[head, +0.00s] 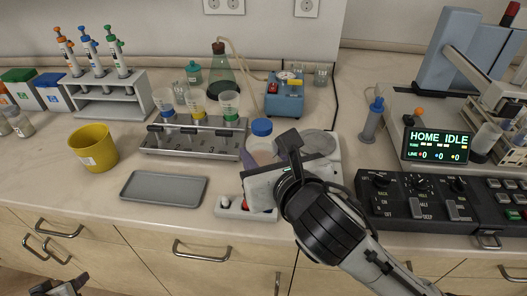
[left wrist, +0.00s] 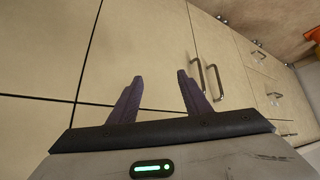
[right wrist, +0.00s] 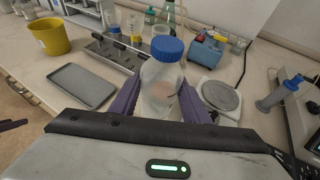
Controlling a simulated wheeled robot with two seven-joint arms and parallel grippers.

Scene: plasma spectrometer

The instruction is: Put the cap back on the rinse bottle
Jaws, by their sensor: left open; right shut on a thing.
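A clear bottle (head: 260,150) with a blue cap (head: 262,127) stands near the middle of the counter, and I take it to be the rinse bottle. The blue cap (right wrist: 167,48) sits on top of the bottle (right wrist: 160,88) in the right wrist view; how tightly it fits I cannot tell. My right gripper (right wrist: 163,100) is shut on the bottle's body, with a purple finger on each side. In the head view its hand hides part of the bottle. My left gripper (left wrist: 160,90) is open and empty, in front of the cabinet doors, below the counter.
A grey tray (head: 163,188) and yellow bucket (head: 92,147) lie left. A metal rack (head: 190,140) holding cups stands behind the tray. A white block (head: 228,207) is at the front edge, a round-plate device (right wrist: 220,97) beside the bottle, and a control panel (head: 385,207) at right.

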